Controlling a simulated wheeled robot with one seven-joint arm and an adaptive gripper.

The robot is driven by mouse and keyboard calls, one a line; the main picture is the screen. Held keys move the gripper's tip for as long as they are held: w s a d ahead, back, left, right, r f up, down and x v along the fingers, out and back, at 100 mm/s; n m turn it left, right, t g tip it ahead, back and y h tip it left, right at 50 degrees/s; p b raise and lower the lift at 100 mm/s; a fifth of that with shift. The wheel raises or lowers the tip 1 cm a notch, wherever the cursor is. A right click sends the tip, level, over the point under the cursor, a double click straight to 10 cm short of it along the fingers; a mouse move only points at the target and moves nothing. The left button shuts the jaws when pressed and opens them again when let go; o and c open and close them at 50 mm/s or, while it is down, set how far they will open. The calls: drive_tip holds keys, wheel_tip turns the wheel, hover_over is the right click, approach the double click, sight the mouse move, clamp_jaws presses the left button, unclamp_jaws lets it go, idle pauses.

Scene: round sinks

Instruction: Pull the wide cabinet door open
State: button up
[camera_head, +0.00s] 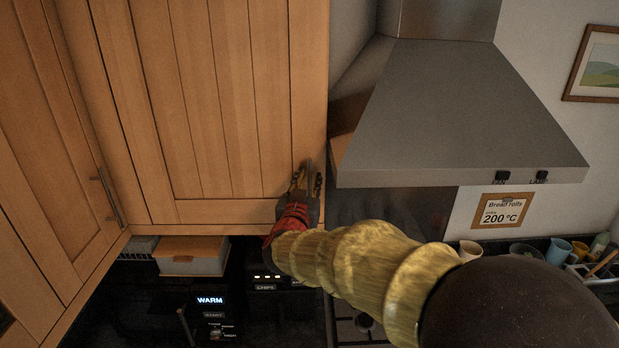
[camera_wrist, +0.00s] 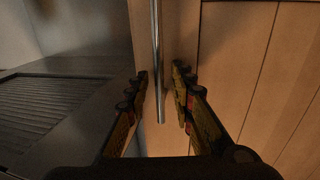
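The wide cabinet door (camera_head: 215,110) is light wood with vertical grooves and looks shut in the head view. Its handle is a slim vertical metal bar (camera_wrist: 157,50), clear in the wrist view and largely hidden behind my gripper in the head view. My gripper (camera_head: 308,178) is at the door's lower right corner. In the wrist view my gripper (camera_wrist: 161,74) has its two fingers apart, one on each side of the bar near its lower end. A gap shows between the bar and each finger.
A grey range hood (camera_head: 450,110) stands close to the right of the door and my gripper. Another wooden door (camera_head: 50,150) with its own bar handle is at left. Below are a small wooden-lidded box (camera_head: 190,256) and a dark oven panel (camera_head: 215,315).

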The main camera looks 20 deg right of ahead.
drive_tip(key=shift+w+d, duration=0.15)
drive_tip(key=shift+w, duration=0.1)
drive_tip(key=shift+c, duration=0.4)
clamp_jaws()
idle(0.4)
